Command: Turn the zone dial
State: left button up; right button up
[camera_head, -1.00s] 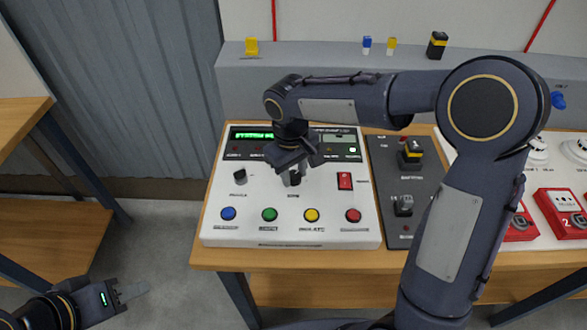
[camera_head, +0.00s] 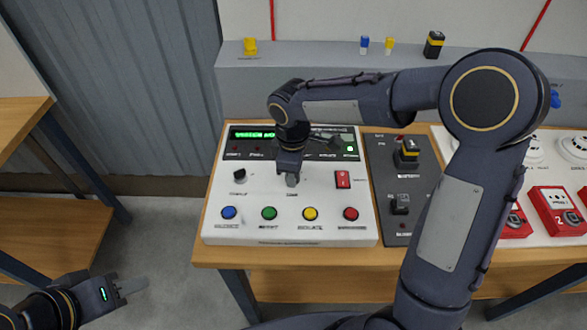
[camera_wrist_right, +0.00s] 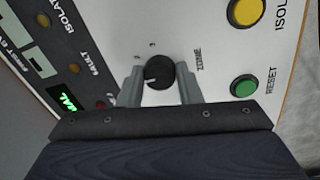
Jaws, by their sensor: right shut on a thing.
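The zone dial (camera_wrist_right: 159,73), a round black knob with a pale pointer line, sits on the white control panel (camera_head: 240,205). In the right wrist view it is between the two grey fingers of my right gripper (camera_wrist_right: 160,84), which is shut on it, beside the ZONE label. In the head view my right gripper (camera_head: 292,181) reaches down onto the panel and hides the dial. My left gripper (camera_head: 130,288) is at the lower left, over the floor and away from the panel; its finger gap is unclear.
Blue (camera_head: 229,212), green (camera_head: 269,213), yellow (camera_head: 310,213) and red (camera_head: 350,214) buttons line the panel's front. A black knob (camera_head: 239,175) is left of the gripper and a red switch (camera_head: 342,179) right. A dark panel (camera_head: 398,230) adjoins on the right.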

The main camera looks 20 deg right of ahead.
jog(key=shift+w, duration=0.1)
dwell(0.4)
jog(key=o, duration=1)
jog(key=shift+c, duration=0.2)
jog(key=r, duration=0.7)
jog(key=shift+s+a, duration=0.15)
jog(key=shift+s, duration=0.05)
jog(key=shift+r, duration=0.4)
